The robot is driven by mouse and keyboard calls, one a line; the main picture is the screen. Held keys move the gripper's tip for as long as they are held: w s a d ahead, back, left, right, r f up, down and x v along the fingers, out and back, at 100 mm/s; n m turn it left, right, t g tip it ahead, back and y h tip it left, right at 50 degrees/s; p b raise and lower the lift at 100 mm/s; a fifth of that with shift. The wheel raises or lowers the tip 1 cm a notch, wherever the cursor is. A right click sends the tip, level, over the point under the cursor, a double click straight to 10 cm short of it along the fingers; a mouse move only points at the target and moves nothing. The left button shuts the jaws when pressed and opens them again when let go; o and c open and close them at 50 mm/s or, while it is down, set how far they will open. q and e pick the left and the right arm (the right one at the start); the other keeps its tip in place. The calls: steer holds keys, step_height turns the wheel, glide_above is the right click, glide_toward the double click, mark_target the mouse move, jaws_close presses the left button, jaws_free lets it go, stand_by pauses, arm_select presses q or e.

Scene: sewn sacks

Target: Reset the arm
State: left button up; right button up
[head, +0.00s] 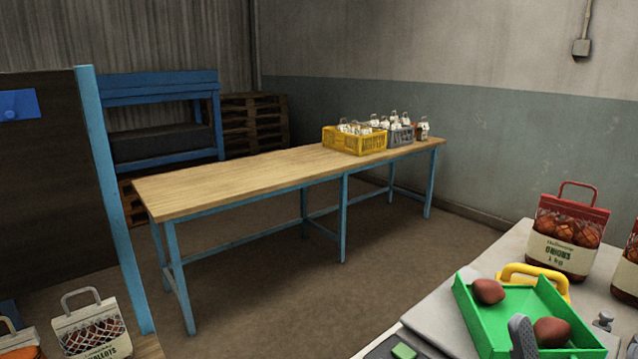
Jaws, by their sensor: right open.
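My right gripper (523,336) shows only in part at the bottom edge, as a dark grey finger in front of the green tray (474,322). It is open, and I see nothing held in it. The rest of it is cut off by the frame. Two reddish-brown lumps lie in the tray, one at the back left (489,291) and one at the front right (552,332). My left gripper is not in view.
A red-topped onion sack (560,249) and a yellow handle (535,274) stand behind the tray. A shallot sack (92,330) is at lower left. A long wooden table (235,180) bears a yellow crate (345,141) and a grey crate (401,136). Open floor lies between.

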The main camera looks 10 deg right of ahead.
steer(key=w+a+f+n+g+h+b, duration=0.25)
steer(key=w+a+f+h, duration=0.2)
steer(key=f, duration=0.45)
steer(key=w+a+f+n+g+h+b, duration=0.1)
steer(key=w+a+f+n+g+h, duration=0.25)
steer(key=f, duration=0.55)
steer(key=w+a+f+n+g+h+b, duration=0.1)
steer(key=w+a+f+n+h+b, duration=0.2)
steer(key=w+a+f, duration=0.5)
steer(key=s+d+f+g+h, duration=0.2)
steer(key=s+d+f+g, duration=0.1)
steer(key=f, duration=0.6)
steer(key=s+d+f+m+g+h, duration=0.1)
steer(key=s+d+f+g+h, duration=0.2)
steer(key=s+f, duration=0.3)
step_height(320, 180, down, 3)
steer(key=shift+s+d+f+h+p, duration=0.15)
steer(key=shift+d+f+h+p, duration=0.05)
steer(key=shift+d+h+p, duration=0.1)
